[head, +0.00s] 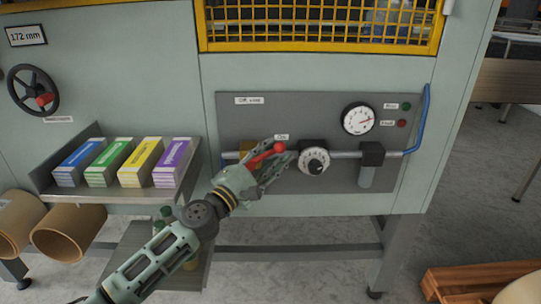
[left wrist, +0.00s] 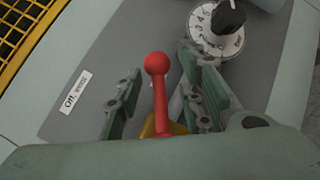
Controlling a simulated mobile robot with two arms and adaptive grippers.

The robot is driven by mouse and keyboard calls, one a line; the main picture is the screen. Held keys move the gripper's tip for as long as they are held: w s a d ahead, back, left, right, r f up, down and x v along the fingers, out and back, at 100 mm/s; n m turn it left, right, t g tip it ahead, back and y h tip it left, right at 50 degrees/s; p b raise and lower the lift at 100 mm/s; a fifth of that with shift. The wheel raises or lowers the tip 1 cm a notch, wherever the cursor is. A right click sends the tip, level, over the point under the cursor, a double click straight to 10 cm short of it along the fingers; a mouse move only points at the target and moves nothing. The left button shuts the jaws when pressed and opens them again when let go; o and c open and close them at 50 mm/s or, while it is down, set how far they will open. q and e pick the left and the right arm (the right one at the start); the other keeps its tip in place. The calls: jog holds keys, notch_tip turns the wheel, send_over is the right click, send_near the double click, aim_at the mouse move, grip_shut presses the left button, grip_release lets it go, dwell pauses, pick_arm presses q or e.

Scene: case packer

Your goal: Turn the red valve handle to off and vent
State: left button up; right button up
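The red valve handle (head: 266,155) sits on the grey panel, its ball end pointing right and slightly up, near a small label (head: 281,137). In the left wrist view the red handle (left wrist: 157,85) stands between the fingers. My left gripper (head: 272,166) is at the handle, its fingers (left wrist: 160,95) apart, one on each side with visible gaps. Part of the yellow valve body (head: 248,150) shows behind the gripper; the rest is hidden. An "Off, vented" label (left wrist: 76,90) is on the panel, also in the head view (head: 249,100). My right gripper is not in view.
A black regulator knob with a white dial (head: 314,161) is close right of the gripper. A pressure gauge (head: 358,119), green and red lamps (head: 403,106) and a blue hose (head: 424,115) lie farther right. A shelf (head: 62,190) with several coloured carton stacks juts out at left.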

pick_arm(q)
grip_shut()
dwell(0.6)
